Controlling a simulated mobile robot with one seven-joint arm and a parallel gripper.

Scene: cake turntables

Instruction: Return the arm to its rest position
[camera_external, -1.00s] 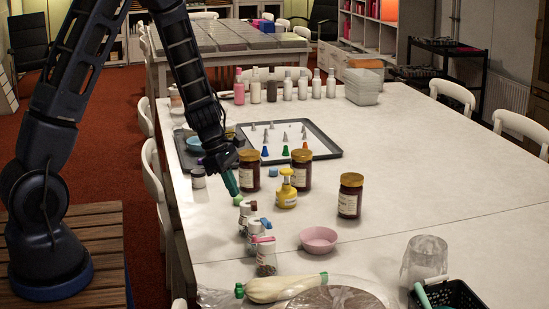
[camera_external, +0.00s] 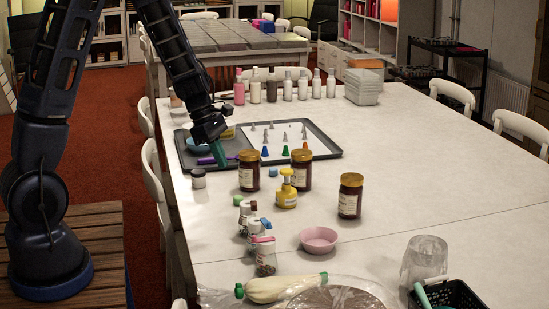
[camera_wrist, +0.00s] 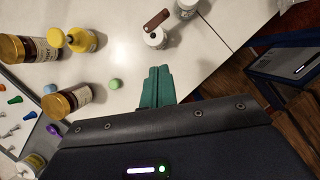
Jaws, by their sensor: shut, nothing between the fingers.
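My arm reaches from its base at the left over the near-left part of the white table (camera_external: 420,135). My gripper (camera_external: 222,162) is shut and empty, its green fingers pointing down in front of the dark tray's left part. In the wrist view the closed green fingers (camera_wrist: 157,84) are side by side above the table top, with a small green cap (camera_wrist: 116,84) beside them. No object is held.
A dark tray (camera_external: 330,152) holds piping tips. Brown jars (camera_external: 350,196), a yellow pump bottle (camera_external: 287,190), small shakers (camera_external: 262,255) and a pink bowl (camera_external: 319,239) stand near my gripper. White chairs (camera_external: 158,200) line the left edge.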

